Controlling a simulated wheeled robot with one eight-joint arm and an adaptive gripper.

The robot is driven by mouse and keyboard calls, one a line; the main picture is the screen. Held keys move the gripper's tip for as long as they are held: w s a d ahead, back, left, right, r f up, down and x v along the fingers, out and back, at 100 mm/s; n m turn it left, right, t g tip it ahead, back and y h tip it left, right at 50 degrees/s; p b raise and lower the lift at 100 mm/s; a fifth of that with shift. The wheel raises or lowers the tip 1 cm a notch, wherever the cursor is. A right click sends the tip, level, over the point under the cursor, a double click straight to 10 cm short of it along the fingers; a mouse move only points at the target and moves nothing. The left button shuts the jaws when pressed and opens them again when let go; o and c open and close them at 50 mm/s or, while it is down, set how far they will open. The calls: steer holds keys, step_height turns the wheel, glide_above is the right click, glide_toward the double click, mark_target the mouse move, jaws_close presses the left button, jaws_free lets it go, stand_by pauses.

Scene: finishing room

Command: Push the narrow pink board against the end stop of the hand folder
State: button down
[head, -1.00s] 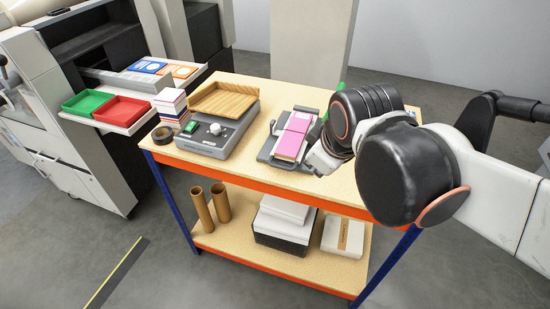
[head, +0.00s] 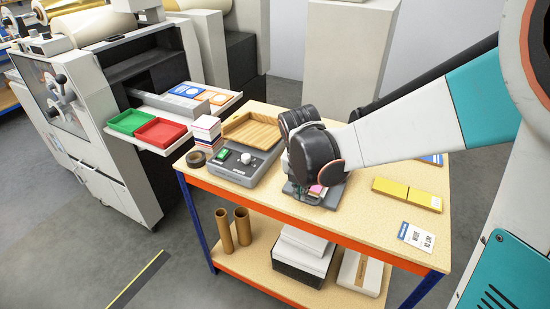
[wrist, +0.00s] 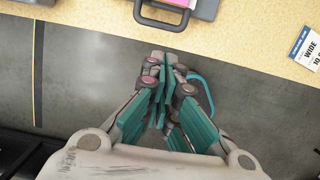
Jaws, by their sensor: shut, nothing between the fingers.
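The hand folder (head: 326,200) is a grey plate on the tabletop, mostly covered by my arm in the head view. A small part of the pink board (head: 316,189) shows on it, below my black wrist joint. In the wrist view the folder's grey front edge and handle (wrist: 165,22) show at the top, with a sliver of the pink board (wrist: 180,3) above. My gripper (wrist: 164,62) is shut and empty; in the picture its fingertips lie just below the folder, over the table's front edge and floor. The end stop cannot be made out.
A grey device with a wooden tray (head: 252,131) stands left of the folder, beside a stack of cards (head: 207,130) and a dark tape roll (head: 196,159). Yellow boards (head: 407,194) and a printed "WIDE" card (head: 416,237) lie right. The tabletop between is clear.

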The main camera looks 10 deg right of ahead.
mark_target(312, 191)
steer(key=w+d+f+b, duration=0.1)
steer(key=f, duration=0.2)
steer(key=w+d+f+b, duration=0.1)
steer(key=f, duration=0.2)
steer(key=w+d+f+b, duration=0.1)
steer(key=w+f, duration=0.1)
steer(key=f, duration=0.1)
steer(key=shift+w+d+r, duration=0.15)
steer(key=shift+w+d, duration=0.2)
steer(key=shift+w, duration=0.15)
steer(key=shift+w+d, duration=0.95)
steer(key=shift+w, duration=0.3)
steer(key=shift+a, duration=0.1)
